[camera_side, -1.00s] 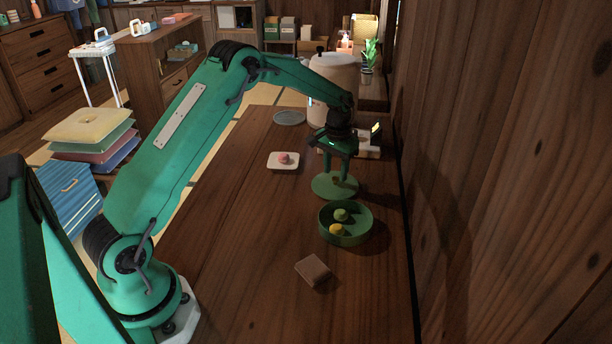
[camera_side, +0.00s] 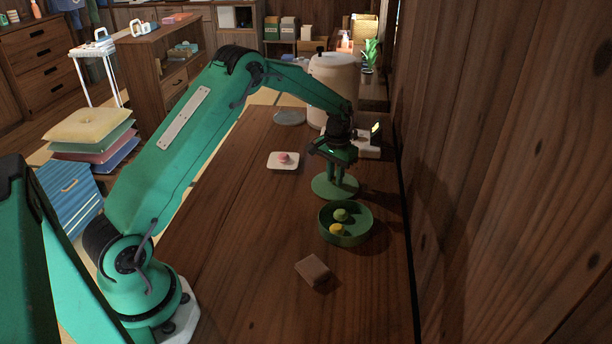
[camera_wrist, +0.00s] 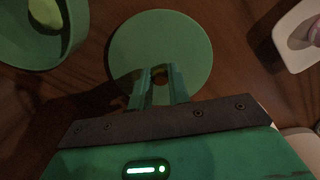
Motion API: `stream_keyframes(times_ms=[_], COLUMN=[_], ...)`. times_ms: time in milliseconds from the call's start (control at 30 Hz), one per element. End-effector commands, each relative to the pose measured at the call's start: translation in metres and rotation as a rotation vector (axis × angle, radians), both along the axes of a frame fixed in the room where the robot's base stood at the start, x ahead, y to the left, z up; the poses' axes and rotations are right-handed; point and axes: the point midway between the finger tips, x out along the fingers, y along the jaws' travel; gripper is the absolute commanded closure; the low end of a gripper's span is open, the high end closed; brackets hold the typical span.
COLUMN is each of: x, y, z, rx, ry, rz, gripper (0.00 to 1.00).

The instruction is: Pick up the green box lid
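The green box lid (camera_side: 326,190) is a flat round disc lying on the wooden table, and it shows in the wrist view (camera_wrist: 160,30). My gripper (camera_side: 336,181) points down over its middle. In the wrist view, the two fingers of my gripper (camera_wrist: 160,88) are close together around a small knob at the lid's centre. The knob is mostly hidden by the fingers. The green round box (camera_side: 355,238) stands open just in front of the lid, with a green ball (camera_side: 341,215) and a yellow ball (camera_side: 336,230) inside.
A white dish (camera_side: 276,166) with a pink sweet (camera_side: 284,158) lies to the left of the lid. A brown block (camera_side: 313,270) lies nearer the front. A large pale canister (camera_side: 334,80) stands behind, and a wooden wall (camera_side: 490,170) rises at the right.

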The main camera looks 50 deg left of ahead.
Motion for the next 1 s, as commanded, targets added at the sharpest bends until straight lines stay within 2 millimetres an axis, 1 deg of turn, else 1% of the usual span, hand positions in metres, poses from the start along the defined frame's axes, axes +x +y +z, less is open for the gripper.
stream_keyframes(times_ms=[300,467,667,767,800,1000], x=[0.000,0.001,0.001,0.001,-0.001,-0.013], y=[0.000,0.000,0.000,0.000,-0.008,-0.042], z=[0.001,0.007,0.028,0.044,0.047,0.067], rx=[0.000,0.000,0.001,0.001,0.000,0.001], ry=[-0.001,-0.002,-0.004,-0.005,-0.002,-0.003], rz=[0.000,0.000,0.000,0.000,-0.004,-0.004], gripper=[1.00,1.00,1.00,1.00,1.00,1.00])
